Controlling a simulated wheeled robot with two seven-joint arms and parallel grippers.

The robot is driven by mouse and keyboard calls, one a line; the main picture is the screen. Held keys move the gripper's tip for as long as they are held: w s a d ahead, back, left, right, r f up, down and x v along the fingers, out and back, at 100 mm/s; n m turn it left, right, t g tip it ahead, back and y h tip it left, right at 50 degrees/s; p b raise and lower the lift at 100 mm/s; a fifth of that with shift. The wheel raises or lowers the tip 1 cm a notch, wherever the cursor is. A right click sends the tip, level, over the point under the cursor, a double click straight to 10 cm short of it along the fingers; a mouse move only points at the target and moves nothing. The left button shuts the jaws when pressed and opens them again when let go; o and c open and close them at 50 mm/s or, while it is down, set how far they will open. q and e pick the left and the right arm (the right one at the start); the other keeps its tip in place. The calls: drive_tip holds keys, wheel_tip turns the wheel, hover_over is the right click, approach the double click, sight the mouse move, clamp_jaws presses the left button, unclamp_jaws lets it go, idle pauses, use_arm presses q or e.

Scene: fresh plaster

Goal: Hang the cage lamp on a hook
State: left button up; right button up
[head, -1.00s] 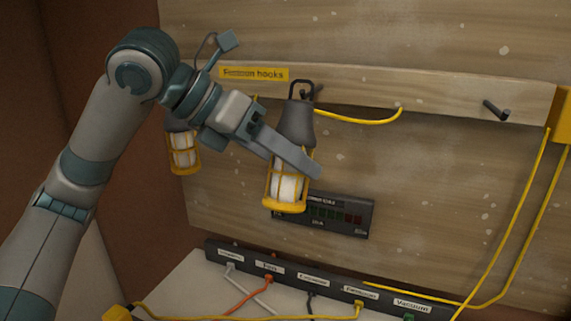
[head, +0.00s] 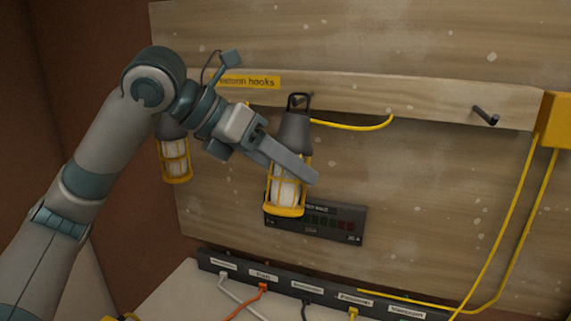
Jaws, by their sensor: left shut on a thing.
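My left gripper (head: 296,166) is shut on a cage lamp (head: 287,196) with a grey top, a yellow cage and a white bulb. The lamp is upright in front of the board. Its dark top loop (head: 299,96) overlaps a dark hook on the wooden rail (head: 430,102); I cannot tell whether the hook is through the loop. A second, bare hook (head: 485,116) sticks out at the right of the rail. Another cage lamp (head: 176,160) hangs at the left, its upper part partly hidden by my arm. My right gripper is not in view.
A yellow cable (head: 360,127) runs along the rail to the right of the held lamp. A yellow box (head: 556,118) is at the right edge. A dark meter (head: 335,222) is behind the lamp, and a labelled socket strip (head: 330,291) with plugs lies below.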

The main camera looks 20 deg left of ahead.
use_arm(q)
drive_tip(key=shift+f, duration=0.1)
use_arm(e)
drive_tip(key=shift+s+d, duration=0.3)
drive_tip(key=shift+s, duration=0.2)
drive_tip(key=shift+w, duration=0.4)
use_arm(q)
drive_tip(key=o, duration=1.3)
drive_tip(key=shift+f, duration=0.1)
